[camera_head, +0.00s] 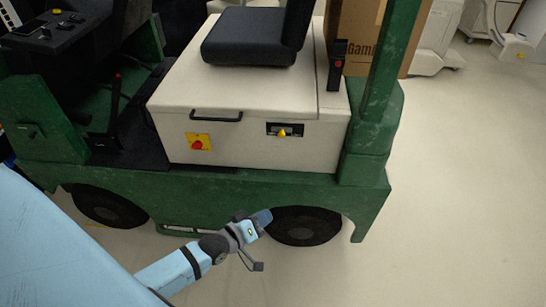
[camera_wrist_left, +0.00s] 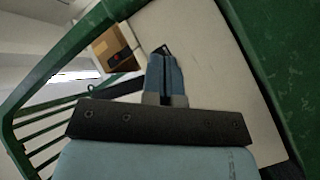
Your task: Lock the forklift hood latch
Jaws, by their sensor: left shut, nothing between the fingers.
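The forklift's beige hood (camera_head: 230,85) sits closed-looking on the green body. On its front face, at the right, is a small black latch panel (camera_head: 285,129) with a yellow piece in it; its exact setting is too small to tell. My left gripper (camera_head: 264,216) is in front of the green lower body, below the latch panel in the picture and near the rear wheel. It is shut and empty. In the left wrist view the blue fingers (camera_wrist_left: 164,72) are together, with the beige hood (camera_wrist_left: 205,60) beyond. A small dark part shows just past the fingertips. My right gripper is not in view.
A black handle (camera_head: 216,116) and a red knob on a yellow plate (camera_head: 198,142) are left of the latch panel. A black seat (camera_head: 256,37) is on the hood. A cardboard box (camera_head: 358,35) is behind. Floor (camera_head: 460,190) at right is clear.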

